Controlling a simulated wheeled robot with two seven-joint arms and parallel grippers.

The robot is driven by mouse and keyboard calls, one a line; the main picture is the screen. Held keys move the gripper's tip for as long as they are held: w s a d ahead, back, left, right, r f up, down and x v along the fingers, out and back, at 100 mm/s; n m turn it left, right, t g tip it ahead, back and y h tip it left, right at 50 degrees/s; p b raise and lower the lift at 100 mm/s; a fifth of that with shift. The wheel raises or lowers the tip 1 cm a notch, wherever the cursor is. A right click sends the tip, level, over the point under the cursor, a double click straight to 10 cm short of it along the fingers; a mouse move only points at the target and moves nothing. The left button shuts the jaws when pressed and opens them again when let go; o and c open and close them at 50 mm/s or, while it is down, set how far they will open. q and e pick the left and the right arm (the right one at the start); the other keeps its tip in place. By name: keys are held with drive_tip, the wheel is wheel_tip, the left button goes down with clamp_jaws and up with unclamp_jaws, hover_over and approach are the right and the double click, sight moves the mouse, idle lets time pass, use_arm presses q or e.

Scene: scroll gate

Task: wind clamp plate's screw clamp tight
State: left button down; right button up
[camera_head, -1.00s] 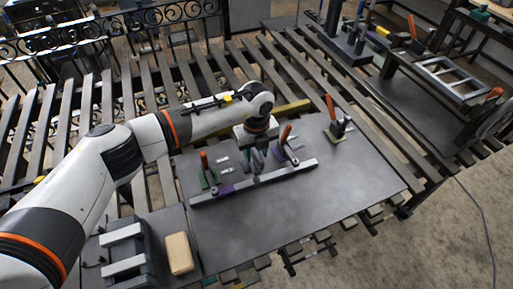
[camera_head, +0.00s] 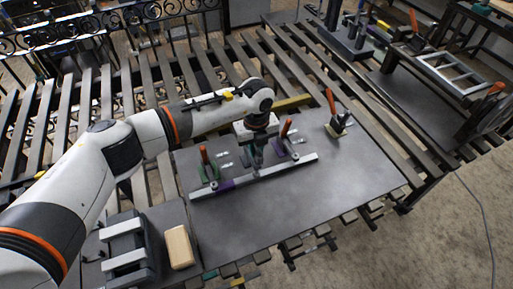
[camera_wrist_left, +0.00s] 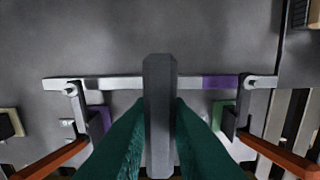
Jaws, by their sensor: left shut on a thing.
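My left gripper (camera_head: 257,150) reaches down over the dark table plate (camera_head: 290,215), between two toggle clamps. In the left wrist view its green fingers (camera_wrist_left: 160,125) are shut on a dark grey bar (camera_wrist_left: 160,85), which hides part of the pale bar behind it. I cannot tell whether this grey bar belongs to the screw clamp. The long pale bar (camera_head: 290,168) with a purple section lies across the plate; it also shows in the left wrist view (camera_wrist_left: 120,82). The clamp on a green base (camera_head: 207,165) and the clamp on a purple base (camera_head: 285,140) have red-orange handles and reach to the bar.
Another red-handled clamp (camera_head: 335,118) stands on the plate at the right. A wooden block (camera_head: 179,247) and a dark case-like object (camera_head: 128,245) sit at the lower left. Slatted beams surround the plate. The plate's front area is bare.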

use_arm(q)
drive_tip(key=m+b, duration=0.6)
drive_tip(key=b, duration=0.2)
drive_tip(key=m+b, duration=0.6)
drive_tip(key=b, duration=0.2)
drive_tip(key=shift+w+f+m, duration=0.1)
drive_tip(key=shift+f+m, duration=0.1)
drive_tip(key=shift+m, duration=0.2)
drive_tip(key=m+b, duration=0.2)
drive_tip(key=shift+r+m+b, duration=0.1)
drive_tip(key=shift+m+b, duration=0.2)
drive_tip(key=shift+b, duration=0.1)
drive_tip(key=m+b, duration=0.2)
drive_tip(key=m, duration=0.2)
drive_tip(key=shift+r, duration=0.1)
drive_tip(key=m+b, duration=0.1)
drive_tip(key=m, duration=0.4)
drive_tip(key=shift+r+b, duration=0.1)
drive_tip(key=shift+b, duration=0.25)
drive_tip(key=m, duration=0.4)
drive_tip(key=shift+r+m, duration=0.1)
drive_tip(key=shift+m, duration=0.2)
drive_tip(key=shift+m+b, duration=0.35)
drive_tip(key=shift+m, duration=1.75)
